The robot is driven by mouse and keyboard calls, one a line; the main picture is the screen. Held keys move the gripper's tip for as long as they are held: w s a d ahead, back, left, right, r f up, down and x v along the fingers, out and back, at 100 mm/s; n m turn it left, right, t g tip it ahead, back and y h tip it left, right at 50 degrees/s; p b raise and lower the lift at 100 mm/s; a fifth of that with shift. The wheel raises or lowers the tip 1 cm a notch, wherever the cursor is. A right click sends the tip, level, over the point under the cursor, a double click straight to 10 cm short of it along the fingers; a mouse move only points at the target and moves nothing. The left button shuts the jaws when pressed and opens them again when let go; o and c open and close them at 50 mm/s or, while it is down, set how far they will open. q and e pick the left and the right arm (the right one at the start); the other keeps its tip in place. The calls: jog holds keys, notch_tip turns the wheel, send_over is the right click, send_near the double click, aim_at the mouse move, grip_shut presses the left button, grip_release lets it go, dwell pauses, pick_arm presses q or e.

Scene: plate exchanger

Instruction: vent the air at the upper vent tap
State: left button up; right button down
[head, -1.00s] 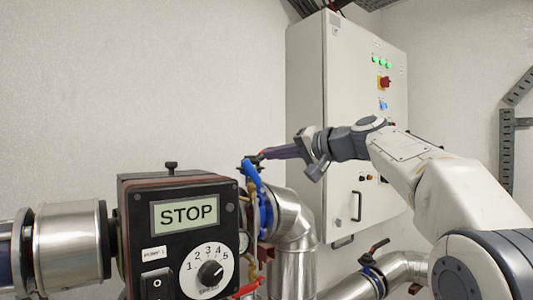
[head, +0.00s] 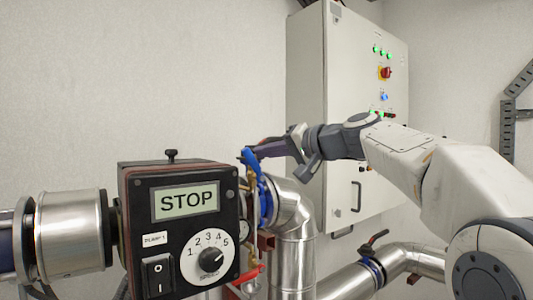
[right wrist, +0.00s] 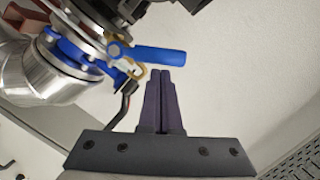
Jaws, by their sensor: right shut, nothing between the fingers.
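A blue lever handle (head: 251,162) sits on the pipework behind the pump's right side; I take it for the upper vent tap, though no label on it is readable. It also shows in the right wrist view (right wrist: 158,55), running sideways just beyond my fingertips. My right gripper (head: 258,152) is shut and empty, its tips close to the handle's upper end. My left gripper is not in view.
The black pump box (head: 180,250) reading STOP stands left of the tap. A silver elbow pipe (head: 292,205) is close on the right, with the tall cabinet (head: 345,70) behind. A lower valve with a dark handle (head: 378,238) sits lower right. The wall area above the pump is clear.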

aim_at(249, 160)
jog(key=shift+s+a+f+n+b, duration=0.15)
jog(key=shift+s+a+n+b, duration=0.15)
jog(key=shift+n+b, duration=0.3)
jog(key=a+n+b, duration=0.1)
jog(key=s+a+f+n+h+b, duration=0.1)
jog(key=n+b, duration=0.1)
jog(key=shift+s+f, duration=0.1)
jog(key=shift+f, duration=0.05)
jog(key=f+n+b, duration=0.1)
jog(key=s+a+f+n+t+h+b, duration=0.1)
jog(key=n+b, duration=0.1)
jog(key=shift+a+h, duration=0.2)
jog(key=shift+h, duration=0.1)
jog(key=shift+f+b, duration=0.1)
jog(key=shift+b, duration=0.25)
dwell(0.6)
